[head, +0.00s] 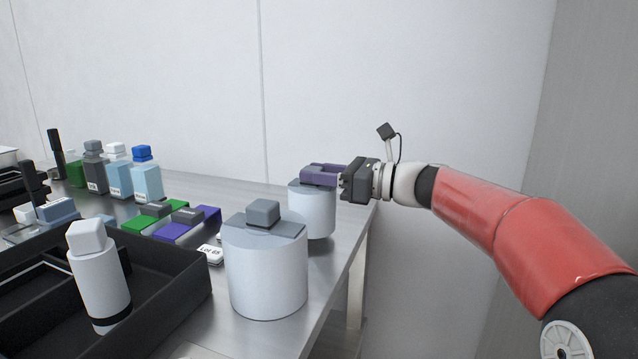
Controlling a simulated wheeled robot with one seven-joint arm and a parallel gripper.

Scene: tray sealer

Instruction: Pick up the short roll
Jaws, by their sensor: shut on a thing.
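Two pale, wide rolls stand near the right end of the metal table. The near roll (265,275) has a grey block on its top. The far roll (314,213) stands behind it, partly covered by it at the lower left. Which roll is the shorter is hard to judge from this angle.
A black tray (185,290) with a white bottle (98,275) is at the front left. Green (148,218) and purple (190,224) pieces and a labelled box (210,254) lie beyond it. Several bottles (147,178) stand at the back left. The table's right edge is close to both rolls.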

